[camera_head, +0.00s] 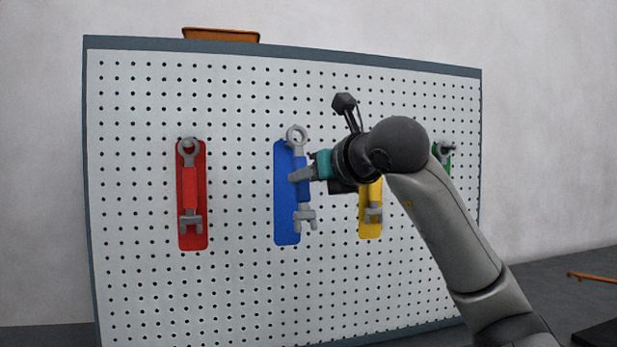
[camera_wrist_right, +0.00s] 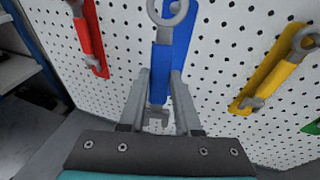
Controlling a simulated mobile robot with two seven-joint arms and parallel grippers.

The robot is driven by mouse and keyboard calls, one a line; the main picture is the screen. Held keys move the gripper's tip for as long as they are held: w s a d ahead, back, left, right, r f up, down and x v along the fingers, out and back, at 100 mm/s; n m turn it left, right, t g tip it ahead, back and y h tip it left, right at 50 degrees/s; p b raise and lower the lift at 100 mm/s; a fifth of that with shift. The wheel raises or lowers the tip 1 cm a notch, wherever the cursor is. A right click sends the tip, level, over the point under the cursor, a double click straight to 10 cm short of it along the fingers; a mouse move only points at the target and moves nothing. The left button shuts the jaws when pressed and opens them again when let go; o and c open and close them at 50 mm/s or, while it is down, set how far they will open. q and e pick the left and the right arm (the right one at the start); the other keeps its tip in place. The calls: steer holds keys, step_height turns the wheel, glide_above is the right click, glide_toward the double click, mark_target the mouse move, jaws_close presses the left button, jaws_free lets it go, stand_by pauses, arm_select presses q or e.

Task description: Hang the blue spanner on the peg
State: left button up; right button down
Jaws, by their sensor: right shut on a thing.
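The blue spanner (camera_head: 300,172) is upright, ring end up and open jaw down, in front of the blue marking (camera_head: 285,225) on the pegboard. My right gripper (camera_head: 299,175) comes from the right and is shut on its blue handle. In the right wrist view the spanner (camera_wrist_right: 161,65) stands between the two fingers (camera_wrist_right: 158,85), its ring at the top edge. The ring lies at the upper end of the blue marking; the peg is not clearly visible, so I cannot tell whether the ring is around it. My left gripper is not in view.
A red spanner (camera_head: 190,188) hangs on the pegboard (camera_head: 240,100) to the left. A yellow spanner (camera_head: 374,200) and a green one (camera_head: 445,150) are to the right, partly behind my right arm. A brown tray (camera_head: 221,35) shows above the board.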

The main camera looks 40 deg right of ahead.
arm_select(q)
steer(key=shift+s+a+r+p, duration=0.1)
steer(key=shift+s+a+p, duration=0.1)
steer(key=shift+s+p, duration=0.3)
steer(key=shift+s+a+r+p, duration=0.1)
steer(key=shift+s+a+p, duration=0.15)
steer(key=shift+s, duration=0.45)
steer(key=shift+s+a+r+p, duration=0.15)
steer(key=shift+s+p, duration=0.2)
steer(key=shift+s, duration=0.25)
arm_select(e)
steer(key=w+d+f, duration=0.1)
steer(key=w+d, duration=0.2)
steer(key=w, duration=0.4)
steer(key=shift+d+f, duration=0.25)
steer(key=shift+d, duration=0.15)
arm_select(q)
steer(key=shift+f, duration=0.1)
arm_select(e)
steer(key=c, duration=0.5)
jaws_free()
steer(key=shift+f, duration=0.1)
